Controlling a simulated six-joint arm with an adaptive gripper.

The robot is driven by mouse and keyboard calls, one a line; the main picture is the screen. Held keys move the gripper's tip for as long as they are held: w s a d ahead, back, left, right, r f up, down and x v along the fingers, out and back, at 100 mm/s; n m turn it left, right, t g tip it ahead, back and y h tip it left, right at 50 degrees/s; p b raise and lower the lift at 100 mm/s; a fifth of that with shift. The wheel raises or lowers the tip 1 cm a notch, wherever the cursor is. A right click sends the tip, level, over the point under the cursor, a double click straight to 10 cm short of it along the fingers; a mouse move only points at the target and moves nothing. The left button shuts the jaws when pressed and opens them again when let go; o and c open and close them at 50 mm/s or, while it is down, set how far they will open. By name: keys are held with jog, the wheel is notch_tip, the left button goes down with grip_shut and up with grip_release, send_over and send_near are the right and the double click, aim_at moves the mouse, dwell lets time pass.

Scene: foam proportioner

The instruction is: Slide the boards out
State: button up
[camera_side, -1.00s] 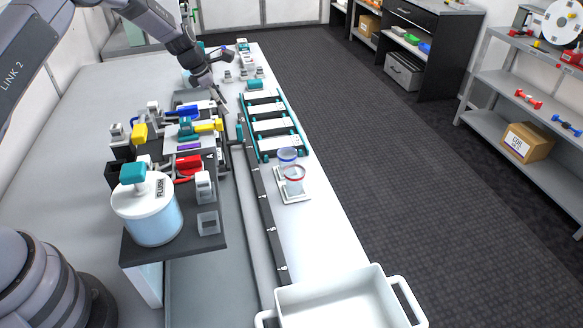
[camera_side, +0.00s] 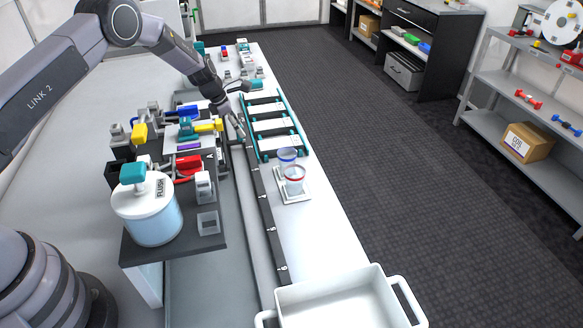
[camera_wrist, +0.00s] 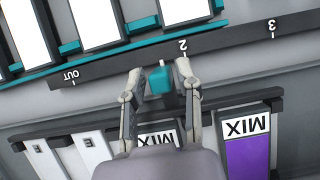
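The white boards (camera_side: 270,126) lie side by side in a teal-railed rack in the side view. They show at the top of the wrist view (camera_wrist: 97,22). A teal knob (camera_wrist: 160,82) sits at the edge of a dark rail (camera_wrist: 225,47) marked OUT, 2 and 3; the knob is near the 2 mark. My gripper (camera_wrist: 161,70) is open, with one finger on each side of the knob and narrow gaps visible. In the side view my gripper (camera_side: 239,132) is low at the rail, left of the rack, and hides the knob.
A workstation (camera_side: 190,140) with coloured parts and MIX-labelled slots (camera_wrist: 245,150) stands left of the rail. A FLUSH jar (camera_side: 150,208) is nearer the camera.

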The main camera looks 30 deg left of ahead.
grip_shut()
jog(key=shift+w+a+f, duration=0.1)
jog(key=shift+w+a, duration=1.05)
jog(key=shift+w, duration=0.15)
jog(key=shift+w+a, duration=1.1)
jog(key=shift+w, duration=0.2)
jog(key=shift+w+a, duration=0.4)
jog(key=shift+a, duration=0.25)
jog(key=shift+o, duration=1.8)
grip_release()
jog(key=shift+a, duration=0.1)
jog(key=shift+r, duration=0.2)
jog(key=v, duration=1.1)
jog(key=shift+s+r, duration=0.15)
jog(key=shift+r, duration=0.2)
jog(key=shift+a, duration=0.1)
